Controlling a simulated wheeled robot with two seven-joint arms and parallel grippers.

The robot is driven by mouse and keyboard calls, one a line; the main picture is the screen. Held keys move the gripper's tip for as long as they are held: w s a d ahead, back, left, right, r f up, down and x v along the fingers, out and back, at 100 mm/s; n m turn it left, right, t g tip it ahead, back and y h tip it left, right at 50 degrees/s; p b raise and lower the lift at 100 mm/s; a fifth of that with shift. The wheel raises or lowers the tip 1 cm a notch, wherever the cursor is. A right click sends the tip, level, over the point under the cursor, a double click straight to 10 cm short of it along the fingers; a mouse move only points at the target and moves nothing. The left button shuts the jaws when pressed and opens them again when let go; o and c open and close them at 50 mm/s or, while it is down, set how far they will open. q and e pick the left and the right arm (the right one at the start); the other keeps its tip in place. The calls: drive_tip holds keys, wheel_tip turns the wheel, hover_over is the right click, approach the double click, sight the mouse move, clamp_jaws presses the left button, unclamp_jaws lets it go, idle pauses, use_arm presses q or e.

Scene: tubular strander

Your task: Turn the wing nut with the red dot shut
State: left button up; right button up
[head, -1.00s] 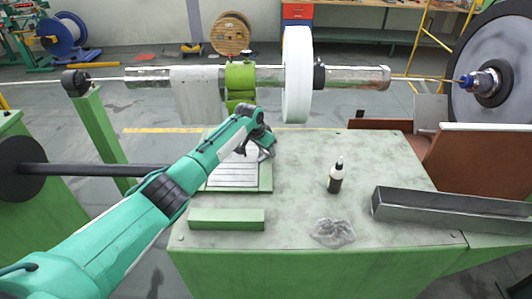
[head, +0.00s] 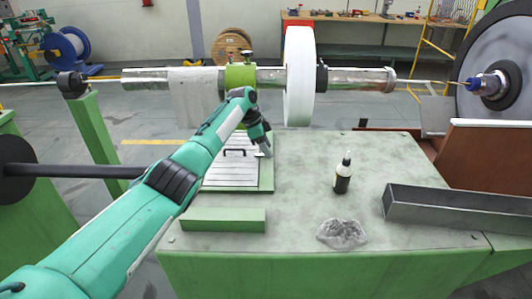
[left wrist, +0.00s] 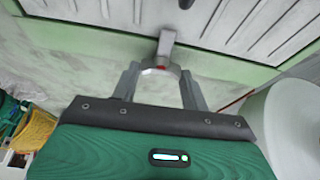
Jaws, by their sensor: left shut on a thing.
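A slatted grey cover (head: 228,172) with a black handle lies in a green frame at the left of the green bench. The wing nut (left wrist: 160,68) is a small grey metal piece with a red dot, at the frame's edge in the left wrist view. A grey metal bar (left wrist: 166,44) runs from it towards the slatted cover. My left gripper (head: 266,152) reaches down at the cover's right edge. In the left wrist view its two fingers (left wrist: 160,74) are on either side of the wing nut, shut on it. My right gripper is not in view.
A dark bottle (head: 342,176), a crumpled rag (head: 342,234) and a long metal channel (head: 455,208) are on the bench (head: 300,205). A white disc (head: 299,78) on a horizontal shaft stands behind the arm.

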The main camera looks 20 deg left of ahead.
use_arm(q)
drive_tip(key=shift+m, duration=0.3)
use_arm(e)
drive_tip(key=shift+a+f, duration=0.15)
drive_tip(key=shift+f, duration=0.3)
use_arm(q)
drive_tip(key=o, duration=1)
drive_tip(key=shift+r, duration=0.1)
drive_tip(key=w+b+v, duration=0.1)
drive_tip(key=b+v, duration=0.2)
drive_tip(key=v, duration=0.6)
wheel_tip(320, 180, up, 4)
hover_over(255, 154)
drive_tip(key=a, duration=0.2)
drive_tip(key=shift+s+d+r, duration=0.15)
drive_tip(key=shift+d, duration=0.1)
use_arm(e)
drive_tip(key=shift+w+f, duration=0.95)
